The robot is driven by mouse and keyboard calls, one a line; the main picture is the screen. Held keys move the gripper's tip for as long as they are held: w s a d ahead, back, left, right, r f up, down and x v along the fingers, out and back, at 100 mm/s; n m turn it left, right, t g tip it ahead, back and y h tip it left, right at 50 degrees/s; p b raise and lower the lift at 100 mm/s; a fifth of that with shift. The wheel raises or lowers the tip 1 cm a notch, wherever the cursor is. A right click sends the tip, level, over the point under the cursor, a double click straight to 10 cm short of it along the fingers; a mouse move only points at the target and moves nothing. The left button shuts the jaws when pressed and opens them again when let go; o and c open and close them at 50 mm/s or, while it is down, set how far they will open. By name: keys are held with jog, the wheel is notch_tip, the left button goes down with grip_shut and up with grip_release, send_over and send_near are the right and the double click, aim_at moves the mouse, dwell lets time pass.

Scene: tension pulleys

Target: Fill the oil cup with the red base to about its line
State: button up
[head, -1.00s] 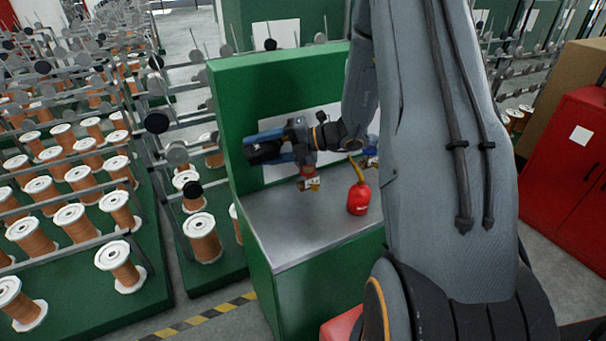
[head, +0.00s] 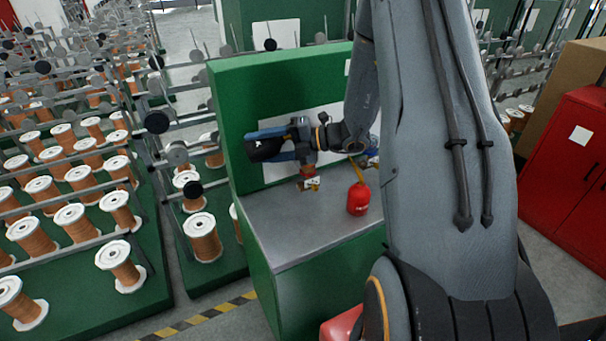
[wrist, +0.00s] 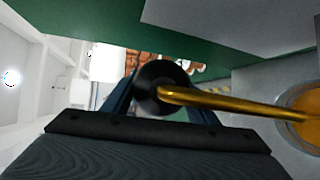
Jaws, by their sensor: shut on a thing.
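My gripper (head: 268,146) reaches in from the right over the metal bench, its blue fingers shut around a black oil can (head: 262,150). In the wrist view, the can's dark round end (wrist: 155,76) shows between the fingers. Its brass spout (wrist: 235,103) runs right, across a round cup (wrist: 287,101) with amber inside, cut off by the frame edge. In the head view, a small cup with red on it (head: 307,171) sits below the wrist, with brassy parts beside it. I cannot tell its oil level or line, or whether oil is flowing.
A red oil can (head: 358,201) with a brass spout stands upright on the metal bench top (head: 290,232), right of the cup. A small blue thing (head: 373,161) is partly hidden by my arm. A green panel (head: 232,120) rises behind. Racks of copper spools fill the left.

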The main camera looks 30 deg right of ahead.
jog(key=shift+a+f+h+p, duration=0.25)
jog(key=shift+f+h+p, duration=0.35)
jog(key=shift+f, duration=0.1)
jog(key=shift+a+f+n+g+h+p, duration=0.1)
jog(key=shift+f+n+g+h+p, duration=0.35)
jog(key=shift+f, duration=0.45)
jog(key=shift+f+h, duration=0.15)
jog(key=shift+h, duration=0.1)
jog(key=shift+f+n+g+h+p, duration=0.35)
jog(key=shift+f+g+h+p, duration=0.15)
jog(key=shift+f+h, duration=0.9)
